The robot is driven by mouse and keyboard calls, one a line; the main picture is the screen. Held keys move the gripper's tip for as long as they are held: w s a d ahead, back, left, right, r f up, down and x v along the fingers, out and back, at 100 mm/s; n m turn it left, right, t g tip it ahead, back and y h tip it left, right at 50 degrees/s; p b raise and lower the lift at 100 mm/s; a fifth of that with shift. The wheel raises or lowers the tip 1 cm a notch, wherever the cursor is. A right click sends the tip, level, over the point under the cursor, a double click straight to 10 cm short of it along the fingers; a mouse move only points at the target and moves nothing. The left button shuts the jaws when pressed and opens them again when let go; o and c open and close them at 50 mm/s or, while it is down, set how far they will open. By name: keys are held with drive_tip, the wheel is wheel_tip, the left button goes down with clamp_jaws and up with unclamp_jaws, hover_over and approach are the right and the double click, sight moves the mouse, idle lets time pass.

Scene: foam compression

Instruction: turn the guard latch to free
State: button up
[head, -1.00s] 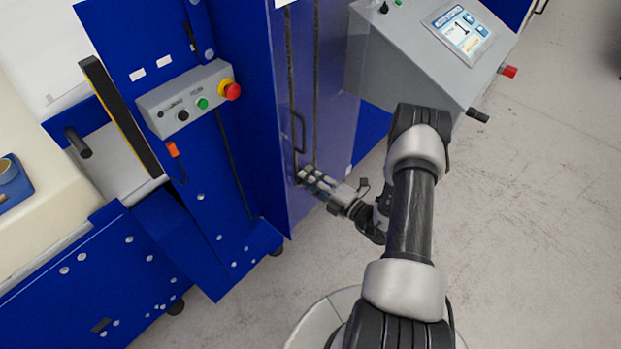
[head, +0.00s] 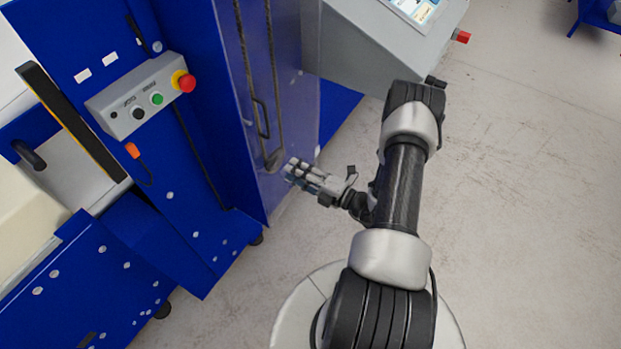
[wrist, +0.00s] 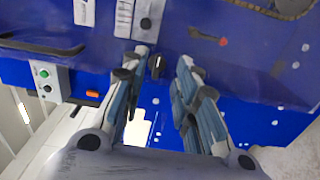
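The guard door (head: 290,90) is a blue-tinted panel on the machine's front. A small grey piece, which looks like the guard latch (head: 273,160), sits low on it, below a dark handle (head: 262,118). My gripper (head: 289,170) is just right of and below this piece in the head view, apart from it. In the wrist view my gripper (wrist: 163,55) is open, with a clear gap between its two fingers. A small dark upright piece (wrist: 157,67) shows between the fingertips; I cannot tell if it is the latch. Nothing is held.
A grey button box (head: 140,97) with a red emergency stop (head: 186,82) is on the blue frame at left. A grey console (head: 375,45) stands beyond my arm. Open floor (head: 530,200) lies to the right.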

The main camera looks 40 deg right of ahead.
drive_tip(key=v, duration=0.6)
drive_tip(key=shift+a+r, duration=0.1)
idle(0.3)
drive_tip(key=w+a+r+n+g+y, duration=0.2)
drive_tip(key=a+r+n+g+y, duration=0.5)
drive_tip(key=a+r+n, duration=0.45)
drive_tip(key=s+a+r+n+g+h, duration=0.1)
drive_tip(key=s+a+r+n+g, duration=0.65)
drive_tip(key=n, duration=0.85)
drive_tip(key=s+r+n+t+h, duration=0.1)
drive_tip(key=s+r+n+h, duration=0.4)
drive_tip(key=n, duration=0.6)
drive_tip(key=s+r+n+t+h, duration=0.1)
drive_tip(key=s+r+n+h, duration=0.3)
drive_tip(key=r+n+h, duration=0.3)
drive_tip(key=shift+s+a+n, duration=0.3)
drive_tip(key=shift+s+n, duration=0.1)
drive_tip(key=shift+n, duration=1.95)
